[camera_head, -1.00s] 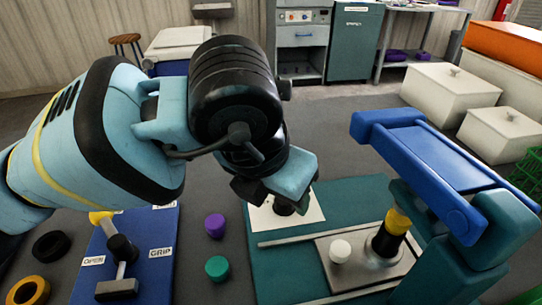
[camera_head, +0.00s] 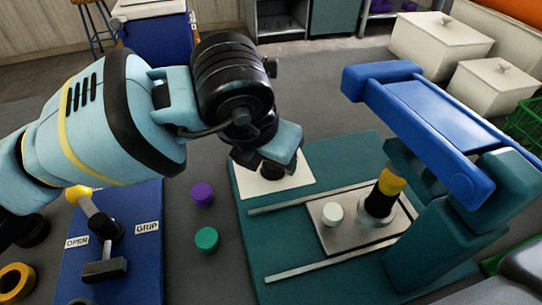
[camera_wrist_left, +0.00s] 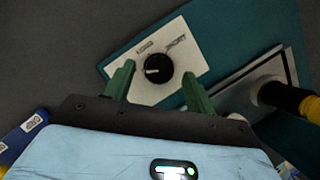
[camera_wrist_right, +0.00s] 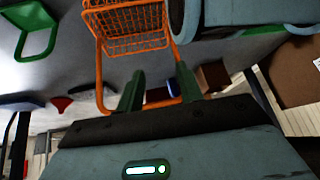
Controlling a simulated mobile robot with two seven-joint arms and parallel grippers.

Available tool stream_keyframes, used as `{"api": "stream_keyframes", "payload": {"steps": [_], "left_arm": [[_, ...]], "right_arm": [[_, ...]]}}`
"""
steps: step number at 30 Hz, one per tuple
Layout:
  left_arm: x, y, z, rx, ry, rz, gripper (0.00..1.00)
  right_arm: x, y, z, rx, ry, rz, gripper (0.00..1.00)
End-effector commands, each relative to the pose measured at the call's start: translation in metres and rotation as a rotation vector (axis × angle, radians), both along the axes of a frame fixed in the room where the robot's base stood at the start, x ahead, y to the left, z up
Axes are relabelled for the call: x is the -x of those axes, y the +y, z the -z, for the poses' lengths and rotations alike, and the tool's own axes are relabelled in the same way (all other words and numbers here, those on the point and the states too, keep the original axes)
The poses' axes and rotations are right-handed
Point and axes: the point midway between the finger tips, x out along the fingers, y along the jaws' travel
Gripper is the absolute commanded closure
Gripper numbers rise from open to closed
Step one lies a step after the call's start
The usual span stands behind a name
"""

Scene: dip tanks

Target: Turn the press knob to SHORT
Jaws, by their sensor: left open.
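The press knob (camera_wrist_left: 158,68) is a round black dial on a white plate (camera_wrist_left: 186,62). Its pale pointer mark faces left in the left wrist view. In the head view the knob is mostly hidden under my left gripper (camera_head: 270,162), beside the press (camera_head: 440,215). My left gripper (camera_wrist_left: 155,78) is open, its green fingers on either side of the knob. I cannot tell whether they touch it. My right gripper (camera_wrist_right: 160,75) is open and empty, away from the press.
A blue lever board (camera_head: 140,265) marked OPEN and GRIP lies left. An orange basket (camera_wrist_right: 135,28) is near my right gripper.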

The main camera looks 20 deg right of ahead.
Motion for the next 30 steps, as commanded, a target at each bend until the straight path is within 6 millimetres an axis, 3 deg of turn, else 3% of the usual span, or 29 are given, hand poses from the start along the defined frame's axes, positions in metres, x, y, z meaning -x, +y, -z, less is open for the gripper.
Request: {"api": "stream_keyframes", "payload": {"steps": [5,13,24,30], "left_arm": [[-0.0029,-0.0032,0.0109,0.0,0.0,0.0,0.44],[-0.0033,-0.0035,0.012,0.001,-0.001,0.0,0.44],[-0.0033,-0.0035,0.0116,0.0,-0.001,0.001,0.89],[-0.0034,-0.0033,0.0116,0.001,-0.001,0.015,0.89]], "right_arm": [[-0.0061,-0.0009,-0.0005,0.002,-0.012,-0.004,0.64],[-0.0083,-0.0007,-0.0011,0.001,-0.017,-0.003,0.64],[-0.0033,0.0018,-0.001,-0.004,-0.007,0.008,0.64],[-0.0005,0.0021,-0.0004,-0.005,-0.001,0.01,0.64]]}}
